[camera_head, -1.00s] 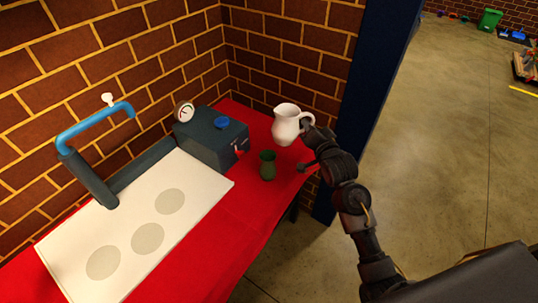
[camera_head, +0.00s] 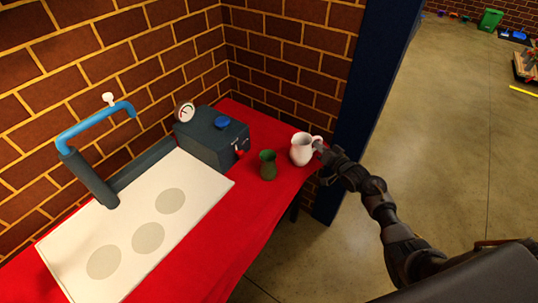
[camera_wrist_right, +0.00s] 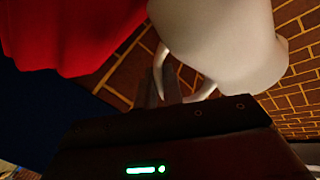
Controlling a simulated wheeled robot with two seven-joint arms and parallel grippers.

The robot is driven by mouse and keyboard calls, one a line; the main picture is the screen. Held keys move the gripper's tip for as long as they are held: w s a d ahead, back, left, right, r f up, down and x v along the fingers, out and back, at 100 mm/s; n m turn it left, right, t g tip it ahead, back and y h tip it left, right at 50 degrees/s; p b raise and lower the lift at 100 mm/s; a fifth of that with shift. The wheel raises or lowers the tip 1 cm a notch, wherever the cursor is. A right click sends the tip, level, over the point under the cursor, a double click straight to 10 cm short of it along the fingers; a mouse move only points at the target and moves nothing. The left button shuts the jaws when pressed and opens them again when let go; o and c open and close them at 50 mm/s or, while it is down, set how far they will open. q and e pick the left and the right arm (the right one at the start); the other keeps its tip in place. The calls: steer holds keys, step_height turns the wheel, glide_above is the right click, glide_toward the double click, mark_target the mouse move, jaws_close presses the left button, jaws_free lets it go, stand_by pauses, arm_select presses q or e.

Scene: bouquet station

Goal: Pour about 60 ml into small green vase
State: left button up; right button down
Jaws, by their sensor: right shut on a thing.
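The small green vase (camera_head: 267,165) stands upright on the red-covered table. A white pitcher (camera_head: 301,149) is just right of the vase, close to it but apart, and looks upright. My right gripper (camera_head: 322,149) is at the pitcher's right side, shut on its handle. In the right wrist view the pitcher (camera_wrist_right: 215,45) fills the upper right, and its handle (camera_wrist_right: 163,72) passes between the fingers of my right gripper (camera_wrist_right: 165,88). I cannot tell whether the pitcher's base touches the table. The water inside is hidden. My left gripper is not in view.
A dark box (camera_head: 211,139) with a gauge and blue knob stands behind left of the vase. A white board (camera_head: 120,235) with grey circles covers the table's left. Brick walls and a blue post (camera_head: 365,95) border the table. Red cloth (camera_head: 225,225) in front is clear.

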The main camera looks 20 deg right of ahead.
mark_target(316, 138)
steer(key=shift+r, duration=0.25)
steer(key=shift+s+r, duration=0.1)
steer(key=shift+s+a+r+n+p, duration=0.1)
steer(key=shift+a+r+n+p, duration=0.25)
steer(key=shift+r+n+p, duration=0.35)
steer(key=shift+s+a+r+n+h+p, duration=0.1)
steer(key=shift+a+r+n+h+p, duration=0.2)
steer(key=shift+a+r+n+p, duration=0.6)
steer(key=a+r+n+h+p, duration=0.1)
steer(key=a+r+n+p, duration=0.3)
steer(key=r, duration=0.4)
steer(key=shift+s+r+n+h+p, duration=0.3)
steer(key=shift+r+n+p, duration=0.1)
steer(key=shift+n+p, duration=0.6)
steer(key=shift+a, duration=0.15)
steer(key=shift+a+r+n+h, duration=0.15)
steer(key=shift+a+r+n, duration=0.1)
steer(key=shift+r+n, duration=0.25)
steer(key=shift+a+r+n+h, duration=0.15)
steer(key=shift+a+r+n, duration=0.1)
steer(key=shift+r+n, duration=0.2)
